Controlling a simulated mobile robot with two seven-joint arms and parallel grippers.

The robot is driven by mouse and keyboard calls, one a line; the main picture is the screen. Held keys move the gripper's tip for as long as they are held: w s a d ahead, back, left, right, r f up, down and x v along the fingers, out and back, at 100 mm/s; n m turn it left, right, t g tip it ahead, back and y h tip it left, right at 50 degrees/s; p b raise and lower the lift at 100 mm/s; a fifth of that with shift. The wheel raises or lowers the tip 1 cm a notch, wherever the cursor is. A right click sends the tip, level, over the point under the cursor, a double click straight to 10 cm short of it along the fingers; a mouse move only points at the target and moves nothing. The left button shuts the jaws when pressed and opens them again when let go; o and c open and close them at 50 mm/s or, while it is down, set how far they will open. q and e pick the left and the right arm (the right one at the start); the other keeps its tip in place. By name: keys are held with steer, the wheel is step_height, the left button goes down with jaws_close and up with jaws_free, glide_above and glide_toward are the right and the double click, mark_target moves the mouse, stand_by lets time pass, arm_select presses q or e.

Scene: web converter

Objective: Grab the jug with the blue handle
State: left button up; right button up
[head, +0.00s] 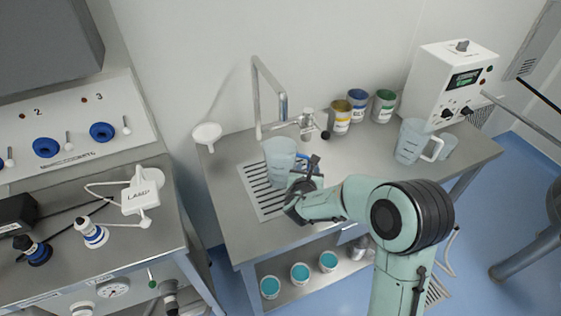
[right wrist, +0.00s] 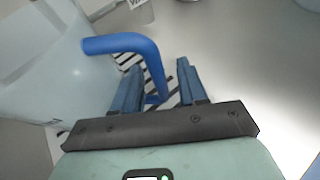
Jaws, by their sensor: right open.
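The clear jug (head: 279,158) with the blue handle stands upright on the slotted drain grate below the tap. In the right wrist view the jug body (right wrist: 50,75) fills the left side, and its blue handle (right wrist: 130,43) curves out to the right and down. My right gripper (head: 302,181) is just right of the jug. In the right wrist view my right gripper (right wrist: 158,88) is open, with the lower part of the handle showing between its two blue fingers. I cannot tell whether either finger touches it. My left gripper is not in view.
A second jug (head: 411,141) with a white handle stands at the right of the bench (head: 350,160). Several paint cans (head: 340,118) stand along the wall. The tap (head: 283,103) rises behind the blue-handled jug. A white instrument box (head: 445,80) stands at the back right.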

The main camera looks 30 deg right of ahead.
steer(key=shift+w+d+f, duration=0.1)
steer(key=shift+d+f, duration=0.05)
steer(key=shift+d, duration=0.15)
steer(key=shift+s, duration=0.35)
steer(key=shift+c, duration=0.5)
jaws_close()
steer(key=shift+w, duration=0.1)
stand_by(0.4)
